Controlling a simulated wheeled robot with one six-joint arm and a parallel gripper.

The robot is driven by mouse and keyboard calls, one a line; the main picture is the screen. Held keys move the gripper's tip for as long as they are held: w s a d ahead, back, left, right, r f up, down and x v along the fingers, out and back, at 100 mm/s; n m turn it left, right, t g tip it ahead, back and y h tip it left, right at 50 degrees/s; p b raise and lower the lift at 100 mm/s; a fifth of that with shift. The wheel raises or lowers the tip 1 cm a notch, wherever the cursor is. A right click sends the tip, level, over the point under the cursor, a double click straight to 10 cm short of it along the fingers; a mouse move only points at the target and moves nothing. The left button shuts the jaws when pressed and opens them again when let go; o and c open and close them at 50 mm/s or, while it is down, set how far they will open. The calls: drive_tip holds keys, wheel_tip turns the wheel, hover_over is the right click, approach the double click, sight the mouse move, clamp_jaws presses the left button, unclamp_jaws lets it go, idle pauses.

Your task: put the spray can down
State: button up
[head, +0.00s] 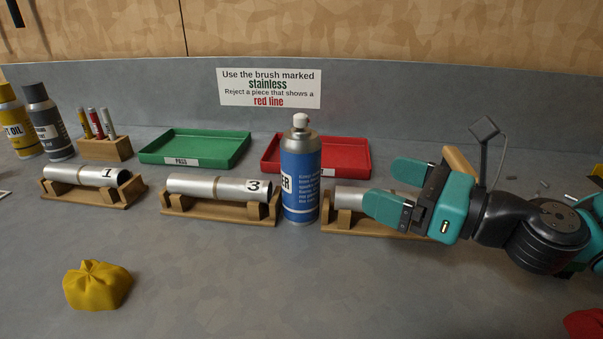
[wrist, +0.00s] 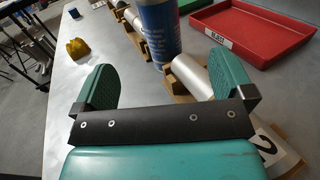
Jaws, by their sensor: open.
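The blue spray can (head: 300,172) with a white cap stands upright on the grey bench, between the cradle holding tube 3 and the cradle on the right. My gripper (head: 384,188) is open and empty, to the right of the can and apart from it, above the right cradle. In the wrist view, the can (wrist: 160,30) shows beyond the open fingers of my gripper (wrist: 163,90), with its top cut off by the frame. Nothing is between the fingers.
Metal tubes marked 1 (head: 85,175) and 3 (head: 220,187) lie in wooden cradles to the left. A green tray (head: 195,148) and a red tray (head: 365,158) stand behind. A yellow cloth bundle (head: 97,286) lies in front. The front middle bench is clear.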

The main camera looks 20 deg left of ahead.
sight(318, 160)
drive_tip(key=p+x, duration=0.1)
drive_tip(key=x, duration=0.9)
drive_tip(key=shift+s+a, duration=0.15)
drive_tip(key=shift+a, duration=0.05)
drive_tip(key=p+x, duration=0.1)
drive_tip(key=x, duration=0.3)
drive_tip(key=shift+a+r+p, duration=0.2)
drive_tip(key=shift+r+p, duration=0.05)
drive_tip(key=shift+p, duration=0.1)
drive_tip(key=shift+a, duration=0.35)
drive_tip(key=shift+c, duration=0.2)
drive_tip(key=c, duration=1.3)
drive_tip(key=shift+r, duration=0.15)
